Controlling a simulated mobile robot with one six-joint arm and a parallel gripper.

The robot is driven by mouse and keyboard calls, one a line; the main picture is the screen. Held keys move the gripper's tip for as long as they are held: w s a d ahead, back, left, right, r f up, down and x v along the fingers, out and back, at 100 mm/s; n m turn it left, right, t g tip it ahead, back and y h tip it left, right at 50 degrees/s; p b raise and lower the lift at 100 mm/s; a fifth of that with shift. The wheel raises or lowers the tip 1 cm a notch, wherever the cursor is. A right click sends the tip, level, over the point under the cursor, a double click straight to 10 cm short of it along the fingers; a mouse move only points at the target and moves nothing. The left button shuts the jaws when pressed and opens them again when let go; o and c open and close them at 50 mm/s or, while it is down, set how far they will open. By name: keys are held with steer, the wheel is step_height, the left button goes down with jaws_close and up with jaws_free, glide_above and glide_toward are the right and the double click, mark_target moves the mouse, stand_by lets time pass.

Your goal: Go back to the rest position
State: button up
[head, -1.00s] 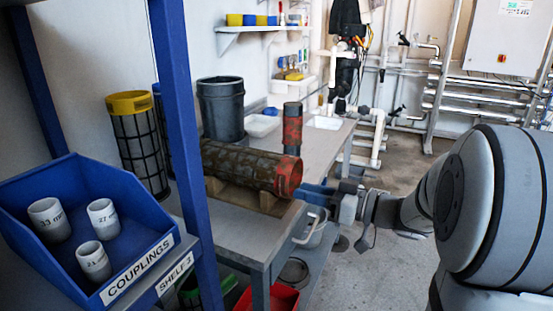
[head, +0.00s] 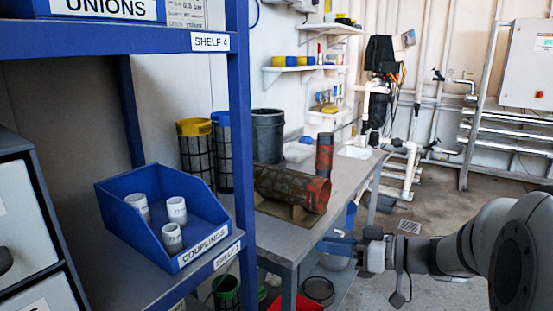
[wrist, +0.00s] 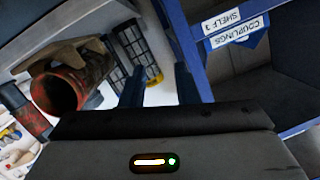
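My gripper (head: 338,245) has blue fingers and is held out in front of the workbench (head: 262,232), to the right of the shelf rack. In the wrist view my gripper (wrist: 158,88) shows its two fingers apart with nothing between them. A brown, dirty cylinder (head: 282,186) with a red end lies on a wooden cradle on the bench, apart from the gripper. It also shows at the left in the wrist view (wrist: 62,92).
A blue bin (head: 112,204) labelled COUPLINGS, holding three grey couplings, stands on the blue rack (head: 240,120) at left. Upright cylinders and a dark bucket (head: 268,135) stand at the bench's back. A red tray (head: 298,303) is low down. Floor at right is partly clear.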

steer(key=s+a+r+m+g+h+p, duration=0.1)
steer(key=s+r+m+g+h+p, duration=0.25)
steer(key=s+p, duration=0.4)
steer(key=s+a+r+m+g+h+p, duration=0.15)
steer(key=s+r+g+h+p, duration=0.3)
steer(key=p, duration=0.45)
steer(key=s+d+r+m+t+h+p, duration=0.3)
steer(key=d+r+h+p, duration=0.3)
steer(key=p, duration=0.1)
steer(key=shift+s+m, duration=0.25)
steer(key=shift+m, duration=0.05)
